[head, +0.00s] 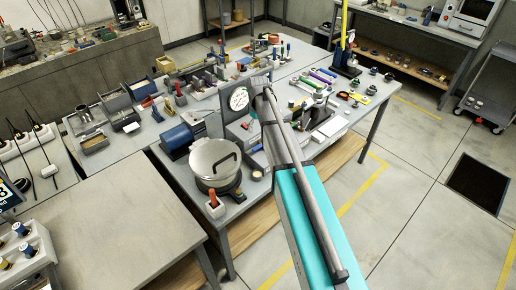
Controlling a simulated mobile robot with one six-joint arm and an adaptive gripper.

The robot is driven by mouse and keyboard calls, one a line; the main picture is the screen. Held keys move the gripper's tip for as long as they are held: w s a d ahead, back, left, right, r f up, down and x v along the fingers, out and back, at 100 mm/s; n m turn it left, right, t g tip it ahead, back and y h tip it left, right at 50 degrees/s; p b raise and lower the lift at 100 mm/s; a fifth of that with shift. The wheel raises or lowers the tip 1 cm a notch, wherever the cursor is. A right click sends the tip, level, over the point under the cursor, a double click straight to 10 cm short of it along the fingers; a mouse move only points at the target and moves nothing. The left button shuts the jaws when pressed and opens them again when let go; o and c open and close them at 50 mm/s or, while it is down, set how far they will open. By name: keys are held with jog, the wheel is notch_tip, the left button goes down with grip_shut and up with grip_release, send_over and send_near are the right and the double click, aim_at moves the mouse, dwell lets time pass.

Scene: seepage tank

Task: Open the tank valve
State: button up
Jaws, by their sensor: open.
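I cannot make out a tank valve with certainty. A pale grey box-like unit (236,132) stands on the workbench, partly hidden behind my arm. A round white dial gauge (238,98) stands upright at its back. Small green and red parts (253,117) show beside my arm there, too small to identify. My cyan and grey arm reaches from the bottom right up to just right of the gauge and covers part of the bench. My gripper cannot be made out; the arm hides whatever lies behind it.
Tools and small parts crowd the bench behind. A bare table (115,220) fills the lower left. Open floor (425,175) lies to the right.

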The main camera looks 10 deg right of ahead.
aim_at(258, 147)
jog(key=shift+f+b, duration=4.9)
jog(key=shift+f, duration=0.3)
jog(key=c, duration=1.1)
jog(key=shift+a, duration=0.1)
